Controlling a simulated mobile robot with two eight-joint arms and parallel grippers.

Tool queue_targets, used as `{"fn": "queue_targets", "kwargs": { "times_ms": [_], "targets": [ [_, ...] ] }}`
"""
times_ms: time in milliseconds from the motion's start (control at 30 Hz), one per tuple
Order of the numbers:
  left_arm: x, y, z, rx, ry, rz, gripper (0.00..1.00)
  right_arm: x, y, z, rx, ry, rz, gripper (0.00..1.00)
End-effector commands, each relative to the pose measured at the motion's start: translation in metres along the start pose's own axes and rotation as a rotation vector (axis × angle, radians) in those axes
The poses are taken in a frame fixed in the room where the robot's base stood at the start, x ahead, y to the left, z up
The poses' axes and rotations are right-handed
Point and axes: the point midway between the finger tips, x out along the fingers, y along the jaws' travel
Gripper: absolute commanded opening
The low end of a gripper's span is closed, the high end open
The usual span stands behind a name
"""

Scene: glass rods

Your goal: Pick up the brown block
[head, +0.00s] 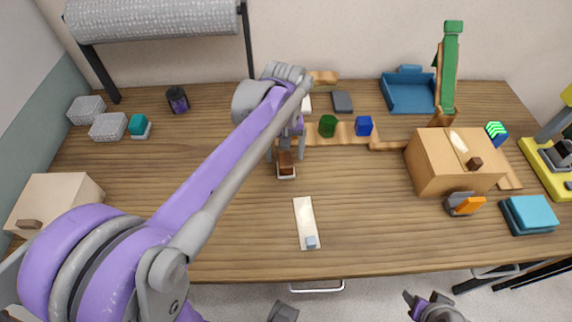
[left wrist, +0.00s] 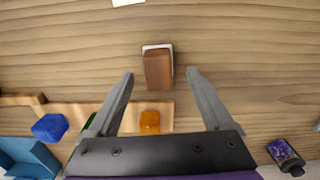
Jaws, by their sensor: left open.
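The brown block (head: 285,159) stands on a small white-edged base (head: 286,177) near the middle of the table. In the left wrist view the brown block (left wrist: 158,70) lies ahead of the fingertips, between their lines, with a pale edge of the base (left wrist: 157,47) behind it. My left gripper (head: 286,156) is over the block in the head view. In the left wrist view its jaws (left wrist: 160,75) are spread and empty, with a gap on each side of the block. Purple and grey parts of mine (head: 433,307) show at the bottom edge; the right jaws are not clear there.
Behind the block are a wooden strip (head: 345,138), a green piece (head: 327,125), a blue block (head: 364,126) and an orange block (left wrist: 149,122). A white strip (head: 304,218) lies in front. A wooden box (head: 435,170) stands to the right. The table left of the block is mostly clear.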

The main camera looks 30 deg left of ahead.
Motion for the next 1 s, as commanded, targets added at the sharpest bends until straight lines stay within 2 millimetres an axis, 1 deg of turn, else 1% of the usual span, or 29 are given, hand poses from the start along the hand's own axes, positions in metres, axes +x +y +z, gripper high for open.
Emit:
{"fn": "queue_targets", "kwargs": {
  "times_ms": [200,300,400,600,633,767,800,867,900,967,1000],
  "targets": [
    [0.031,0.005,-0.006,0.001,0.000,0.000,0.85,0.002,0.000,0.001,0.000,-0.001,0.000,0.56],
    [0.043,0.004,-0.006,0.001,0.001,0.001,0.85,0.003,0.000,0.002,0.000,-0.001,0.000,0.56],
    [0.049,0.004,-0.005,0.002,0.001,0.002,0.85,0.003,0.000,0.002,0.000,-0.001,0.000,0.56],
    [0.049,0.004,-0.005,0.002,0.001,0.002,0.85,0.003,0.000,0.002,0.000,-0.001,0.000,0.56],
    [0.049,0.004,-0.005,0.002,0.001,0.002,0.83,0.003,0.000,0.002,0.000,-0.001,0.000,0.56],
    [0.049,0.004,-0.005,0.002,0.001,0.002,0.60,0.003,0.000,0.002,0.000,-0.001,0.000,0.56],
    [0.049,0.004,-0.005,0.002,0.001,0.002,0.53,0.003,0.000,0.002,0.000,-0.001,0.000,0.56],
    [0.049,0.004,-0.005,0.002,0.001,0.002,0.42,0.003,0.000,0.002,0.000,-0.001,0.000,0.56],
    [0.049,0.004,-0.005,0.002,0.001,0.002,0.35,0.003,0.000,0.002,0.000,-0.001,0.000,0.56],
    [0.049,0.004,-0.005,0.002,0.001,0.002,0.24,0.003,0.000,0.002,0.000,-0.001,0.000,0.56],
    [0.049,0.004,-0.005,0.002,0.001,0.002,0.17,0.003,0.000,0.002,0.000,-0.001,0.000,0.56]
  ]
}}
